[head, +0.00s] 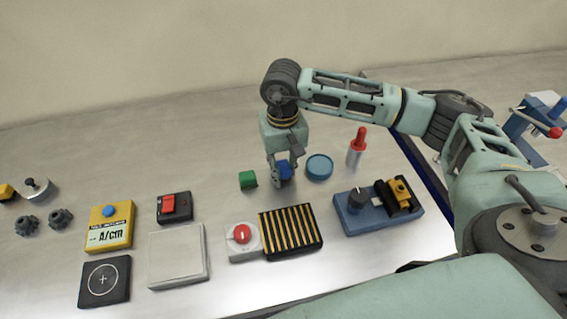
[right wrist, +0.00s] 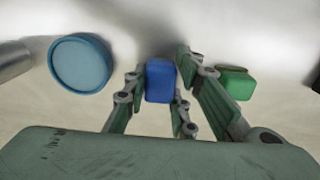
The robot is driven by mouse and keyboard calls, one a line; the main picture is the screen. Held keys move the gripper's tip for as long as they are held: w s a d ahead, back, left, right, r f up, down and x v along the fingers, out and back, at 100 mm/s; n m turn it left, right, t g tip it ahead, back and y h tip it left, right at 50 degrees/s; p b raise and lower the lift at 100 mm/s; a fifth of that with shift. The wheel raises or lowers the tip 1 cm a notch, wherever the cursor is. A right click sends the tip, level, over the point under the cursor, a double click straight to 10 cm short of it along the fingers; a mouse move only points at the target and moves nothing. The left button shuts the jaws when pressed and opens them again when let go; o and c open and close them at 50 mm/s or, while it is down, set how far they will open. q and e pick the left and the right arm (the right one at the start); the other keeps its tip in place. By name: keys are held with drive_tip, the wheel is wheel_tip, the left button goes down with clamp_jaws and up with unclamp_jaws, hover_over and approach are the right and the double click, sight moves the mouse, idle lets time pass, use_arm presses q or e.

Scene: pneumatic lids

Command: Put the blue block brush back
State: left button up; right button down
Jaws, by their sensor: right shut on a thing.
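The blue block brush (head: 285,168) is a small blue block at the middle of the table, partly hidden by my right gripper (head: 281,176). My right gripper points down and is shut on it. In the right wrist view the blue block (right wrist: 160,80) sits between the two fingers (right wrist: 158,88). I cannot tell whether it touches the table. My left gripper is not in view.
A green block (head: 248,180) stands just left of my right gripper. A round blue lid (head: 319,167) lies to its right, with a red-topped bottle (head: 357,148) beyond. A striped black pad (head: 290,232) and a blue device (head: 379,208) lie nearer me.

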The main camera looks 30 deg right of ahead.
drive_tip(key=shift+f, duration=0.15)
drive_tip(key=c, duration=1.9)
unclamp_jaws()
drive_tip(key=o, duration=0.4)
drive_tip(key=shift+o, duration=0.2)
